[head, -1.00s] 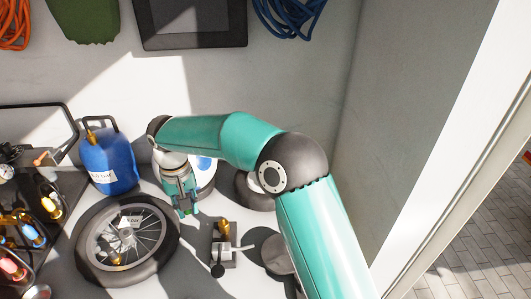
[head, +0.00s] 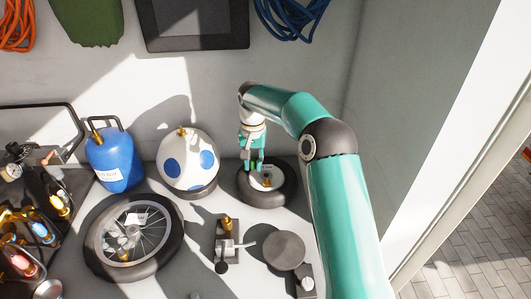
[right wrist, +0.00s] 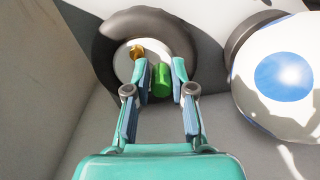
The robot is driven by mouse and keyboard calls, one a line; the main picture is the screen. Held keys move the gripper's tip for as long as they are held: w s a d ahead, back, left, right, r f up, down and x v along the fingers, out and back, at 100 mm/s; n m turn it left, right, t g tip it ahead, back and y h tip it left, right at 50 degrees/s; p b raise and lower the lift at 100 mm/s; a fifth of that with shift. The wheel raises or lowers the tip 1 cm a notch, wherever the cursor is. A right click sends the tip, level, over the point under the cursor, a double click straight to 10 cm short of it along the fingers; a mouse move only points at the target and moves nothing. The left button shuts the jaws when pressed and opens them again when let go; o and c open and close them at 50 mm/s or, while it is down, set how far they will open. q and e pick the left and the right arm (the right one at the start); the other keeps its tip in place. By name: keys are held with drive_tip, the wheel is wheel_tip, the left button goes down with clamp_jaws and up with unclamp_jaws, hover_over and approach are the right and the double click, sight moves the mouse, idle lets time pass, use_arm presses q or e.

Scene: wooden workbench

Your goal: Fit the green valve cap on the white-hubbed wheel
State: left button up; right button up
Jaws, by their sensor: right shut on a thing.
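The white-hubbed wheel (head: 282,196) lies flat on the bench at the back right, a small black tyre with a brass valve (head: 267,182) on its hub. My right gripper (head: 254,165) is over the back left of this wheel. In the right wrist view my right gripper (right wrist: 162,75) is shut on the green valve cap (right wrist: 162,82), which sits upright between the fingertips. The wheel (right wrist: 180,35) shows beyond it, and the brass valve (right wrist: 137,52) is to the left of the cap, apart from it. My left gripper is not in view.
A white ball with blue spots (head: 187,155) stands left of the wheel. A spoked wheel (head: 105,270), a blue canister (head: 113,160) and a small clamp-like fixture with a brass fitting (head: 226,248) are nearby. A round grey disc (head: 284,250) stands in front of the wheel.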

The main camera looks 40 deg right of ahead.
drive_tip(key=shift+m, duration=0.7)
drive_tip(key=d, duration=0.2)
drive_tip(key=s+d, duration=0.1)
drive_tip(key=d, duration=0.1)
drive_tip(key=shift+s+d, duration=0.15)
drive_tip(key=shift+d, duration=0.2)
drive_tip(key=b, duration=0.5)
hover_over(267, 183)
wheel_tip(267, 183, down, 5)
drive_tip(key=shift+f, duration=0.6)
drive_tip(key=shift+r+p, duration=0.1)
drive_tip(key=shift+p, duration=0.2)
drive_tip(key=shift+f+b, duration=0.55)
drive_tip(key=shift+f, duration=0.7)
idle(1.2)
drive_tip(key=o, duration=1.3)
